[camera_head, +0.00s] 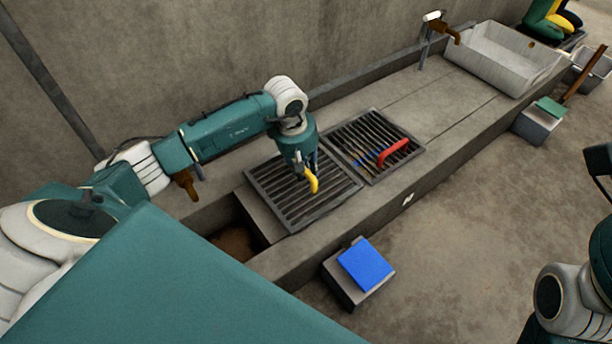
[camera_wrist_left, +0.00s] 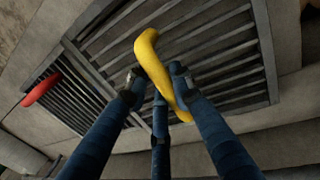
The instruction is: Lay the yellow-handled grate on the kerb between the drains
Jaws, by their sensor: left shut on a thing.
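The yellow-handled grate (camera_head: 337,189) is a dark slatted panel in a grey frame, lying roughly level at the kerb (camera_head: 408,186), between an open drain pit (camera_head: 236,241) on the left and the red-handled grate (camera_head: 346,137). I cannot tell whether it rests on the kerb or hangs just above it. My left gripper (camera_head: 306,176) is above it, shut on its yellow handle (camera_head: 313,182). In the left wrist view the fingers (camera_wrist_left: 155,88) close around the yellow handle (camera_wrist_left: 150,55), with the grate's slats behind. A dark part at the head view's right edge (camera_head: 603,172) may be my right gripper; its jaws are unclear.
A blue-topped box (camera_head: 366,265) stands on the floor before the kerb. A white basin (camera_head: 497,62) and tap (camera_head: 440,29) are at the far right. The kerb beyond the red-handled grate is clear.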

